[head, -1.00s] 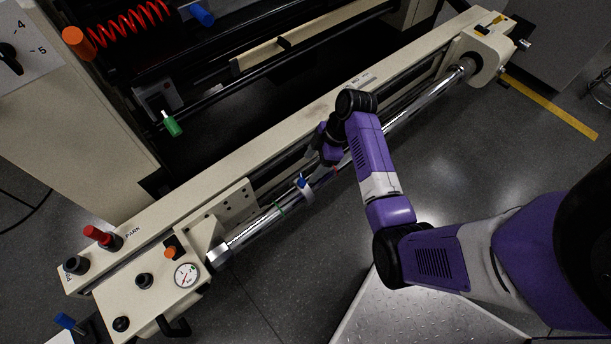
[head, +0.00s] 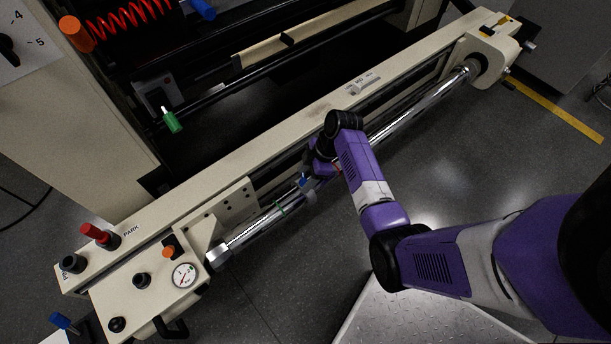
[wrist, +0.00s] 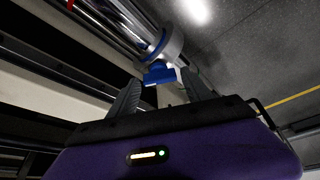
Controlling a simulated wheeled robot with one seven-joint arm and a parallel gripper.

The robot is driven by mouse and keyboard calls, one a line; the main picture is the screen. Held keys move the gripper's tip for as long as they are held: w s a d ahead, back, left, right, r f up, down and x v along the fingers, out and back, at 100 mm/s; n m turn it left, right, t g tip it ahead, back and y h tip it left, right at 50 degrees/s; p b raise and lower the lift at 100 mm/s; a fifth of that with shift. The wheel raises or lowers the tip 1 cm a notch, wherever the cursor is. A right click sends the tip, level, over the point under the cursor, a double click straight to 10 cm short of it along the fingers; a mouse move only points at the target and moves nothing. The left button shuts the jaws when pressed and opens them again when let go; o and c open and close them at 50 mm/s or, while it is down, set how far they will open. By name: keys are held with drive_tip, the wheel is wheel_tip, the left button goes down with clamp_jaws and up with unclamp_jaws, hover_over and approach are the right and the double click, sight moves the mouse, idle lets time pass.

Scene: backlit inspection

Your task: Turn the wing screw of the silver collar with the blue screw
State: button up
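The silver collar (wrist: 175,44) sits around the shiny shaft in the wrist view, and its blue wing screw (wrist: 160,73) points toward my gripper. My gripper (wrist: 161,79) is open, with one finger on each side of the blue screw. I cannot tell whether the fingers touch it. In the head view the collar (head: 310,196) and its blue screw (head: 303,182) show just left of my gripper (head: 313,175), whose fingertips are small and partly hidden by my wrist.
The shiny shaft (head: 420,105) runs diagonally along the cream machine beam (head: 230,160). A green ring (head: 281,208) is on the shaft to the left of the collar. A panel with a gauge (head: 184,275) and knobs stands at the lower left.

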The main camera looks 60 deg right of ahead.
drive_tip(key=c, duration=1)
drive_tip(key=shift+c, duration=0.3)
